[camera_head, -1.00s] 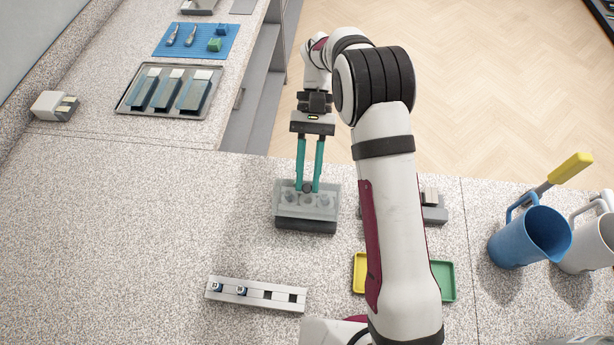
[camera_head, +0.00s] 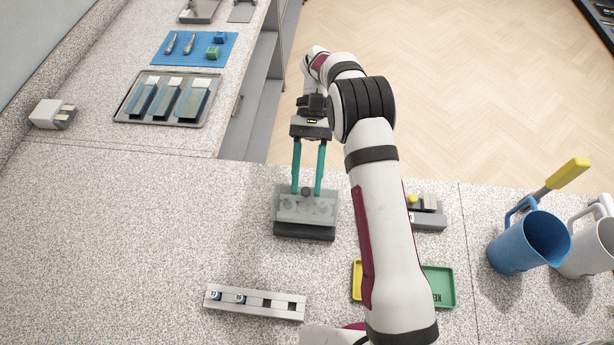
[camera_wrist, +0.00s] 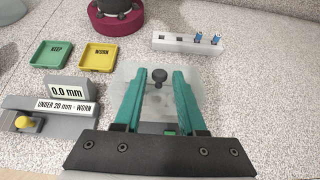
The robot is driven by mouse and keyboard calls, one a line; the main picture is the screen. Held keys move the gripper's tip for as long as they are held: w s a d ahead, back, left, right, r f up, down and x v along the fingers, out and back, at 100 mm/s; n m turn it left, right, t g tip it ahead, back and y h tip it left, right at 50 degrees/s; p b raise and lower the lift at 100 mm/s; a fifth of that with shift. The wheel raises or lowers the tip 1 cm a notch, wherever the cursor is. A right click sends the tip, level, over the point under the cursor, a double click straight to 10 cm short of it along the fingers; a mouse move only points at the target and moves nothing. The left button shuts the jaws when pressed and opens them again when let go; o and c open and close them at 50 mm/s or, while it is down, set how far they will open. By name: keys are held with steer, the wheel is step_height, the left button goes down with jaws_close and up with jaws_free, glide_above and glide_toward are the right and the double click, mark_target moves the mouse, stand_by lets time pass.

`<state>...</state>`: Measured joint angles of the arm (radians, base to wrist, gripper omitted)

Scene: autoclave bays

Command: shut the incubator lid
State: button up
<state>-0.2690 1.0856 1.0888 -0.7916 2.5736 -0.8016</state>
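The incubator is a small dark block (camera_head: 304,232) on the counter. Its translucent lid (camera_head: 290,210) lies over the top, looking flat and down on the base; a fine gap cannot be ruled out. The lid also shows in the wrist view (camera_wrist: 157,103). A dark round knob (camera_wrist: 159,76) stands up from the lid. My gripper (camera_head: 306,190) is over the lid with its teal fingers spread. In the wrist view the fingers (camera_wrist: 159,72) stand on either side of the knob, with clear space between each and the knob. The gripper is open and holds nothing.
A white rack with small vials (camera_head: 255,302) lies in front. A yellow tray (camera_wrist: 117,54), a green tray (camera_wrist: 52,54) and a grey gauge (camera_wrist: 66,89) are nearby. A blue jug (camera_head: 530,238) stands at the right. The counter left of the incubator is clear.

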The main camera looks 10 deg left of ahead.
steer(key=shift+o, duration=0.7)
